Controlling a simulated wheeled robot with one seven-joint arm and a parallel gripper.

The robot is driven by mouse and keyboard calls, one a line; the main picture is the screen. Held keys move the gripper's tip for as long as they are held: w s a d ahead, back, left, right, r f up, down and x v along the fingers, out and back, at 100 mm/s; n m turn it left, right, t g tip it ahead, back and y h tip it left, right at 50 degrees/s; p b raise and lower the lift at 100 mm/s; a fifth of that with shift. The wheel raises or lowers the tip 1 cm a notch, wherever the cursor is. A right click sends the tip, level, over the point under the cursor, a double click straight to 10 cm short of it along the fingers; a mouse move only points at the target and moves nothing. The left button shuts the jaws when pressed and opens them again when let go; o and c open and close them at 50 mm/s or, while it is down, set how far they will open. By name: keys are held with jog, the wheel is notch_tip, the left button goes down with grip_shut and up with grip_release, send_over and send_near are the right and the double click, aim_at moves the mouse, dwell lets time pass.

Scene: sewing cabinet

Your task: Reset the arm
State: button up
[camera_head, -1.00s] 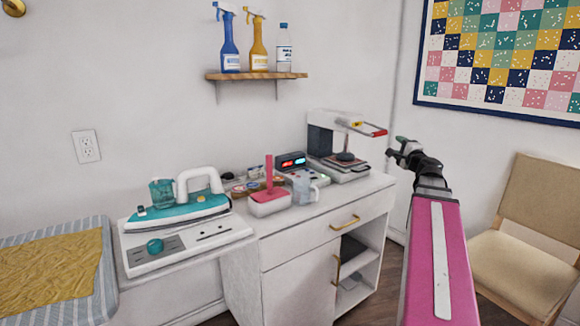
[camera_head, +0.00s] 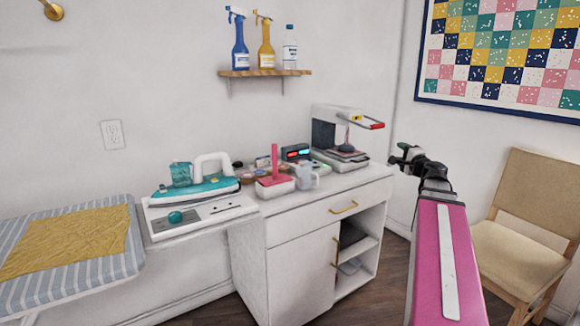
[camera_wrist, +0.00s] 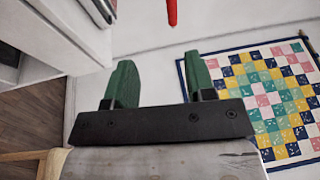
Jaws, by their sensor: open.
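My gripper (camera_head: 398,160) is at the end of my pink arm, in the air to the right of the white sewing cabinet (camera_head: 300,262). In the wrist view, its two green fingers (camera_wrist: 158,88) stand wide apart with nothing between them. The gripper is open and empty. It is apart from the cabinet and from the things on its top.
A chair (camera_head: 520,235) stands at right. An ironing board (camera_head: 120,240) is at left. A quilt (camera_head: 500,55) hangs on the wall.

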jog(key=s+a+f+n+g+y, duration=0.15)
jog(key=a+f+n+g, duration=0.3)
jog(key=a+f, duration=0.5)
jog(key=s+a+f+n+g+y, duration=0.15)
jog(key=a+f+n+g, duration=0.45)
jog(key=f, duration=0.7)
jog(key=s+a+f+n+g+h, duration=0.2)
jog(key=s+a+f+g+h, duration=0.1)
jog(key=s+f, duration=0.5)
jog(key=s+a+f+n+g+h, duration=0.2)
jog(key=s+a+f+g+h, duration=0.1)
jog(key=s+f, duration=0.6)
notch_tip(320, 180, down, 3)
jog(key=shift+a+r+n+g+h, duration=0.1)
jog(key=shift+a+n+g+h, duration=0.2)
jog(key=shift+g+h, duration=0.65)
